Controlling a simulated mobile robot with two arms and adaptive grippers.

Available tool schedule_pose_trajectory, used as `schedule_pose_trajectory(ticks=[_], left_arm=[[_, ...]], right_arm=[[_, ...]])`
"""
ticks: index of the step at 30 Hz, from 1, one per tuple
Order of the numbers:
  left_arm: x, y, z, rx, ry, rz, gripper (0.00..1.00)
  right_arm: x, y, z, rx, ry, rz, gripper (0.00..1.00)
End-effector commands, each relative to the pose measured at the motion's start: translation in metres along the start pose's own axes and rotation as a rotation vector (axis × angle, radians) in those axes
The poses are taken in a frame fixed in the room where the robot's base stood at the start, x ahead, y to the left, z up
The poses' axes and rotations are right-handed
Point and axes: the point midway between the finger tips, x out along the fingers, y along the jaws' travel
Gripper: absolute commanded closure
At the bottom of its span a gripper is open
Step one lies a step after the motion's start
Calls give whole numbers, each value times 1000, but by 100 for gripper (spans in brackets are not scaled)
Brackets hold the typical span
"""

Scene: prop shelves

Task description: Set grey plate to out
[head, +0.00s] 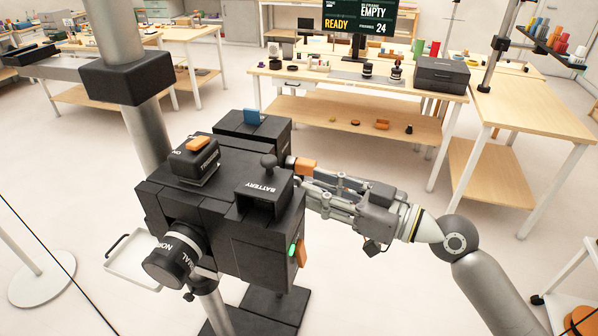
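A black device (225,248) with several controls stands in the middle foreground. A light grey plate (134,262) with a thin black handle (116,246) sticks out low on the device's left side; its inner end is hidden behind the device and its dial. It looks like the task's grey plate. My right gripper (303,181) reaches in from the right, its fingers beside the device's right side, close to an orange-ended part (302,165). Whether it touches or grips that part is unclear. My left gripper is not in view.
The device carries a dial (172,258), a trigger block (194,160), a battery block (264,194) and a green tab (293,250). A grey post with a black block (139,78) rises behind it. A wooden table (345,82) with a screen (358,18) stands behind; open floor lies between.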

Motion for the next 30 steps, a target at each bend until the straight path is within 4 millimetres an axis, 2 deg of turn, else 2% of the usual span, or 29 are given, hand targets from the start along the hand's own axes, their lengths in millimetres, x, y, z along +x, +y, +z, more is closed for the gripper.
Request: schedule_pose_trajectory(ticks=[1, 3, 9, 20, 27, 30], left_arm=[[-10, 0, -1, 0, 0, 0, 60], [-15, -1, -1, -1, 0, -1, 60], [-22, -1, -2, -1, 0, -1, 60], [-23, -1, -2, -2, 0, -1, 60], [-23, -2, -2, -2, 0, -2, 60], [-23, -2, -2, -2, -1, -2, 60]], right_arm=[[10, 0, -6, 3, 3, 0, 70], [21, 0, -5, 2, 2, 0, 70], [41, 1, -2, 1, 1, 2, 70], [46, 1, 1, 0, 0, 2, 70], [46, 1, 1, 0, -1, 3, 100], [46, 2, 1, 0, 0, 4, 100]])
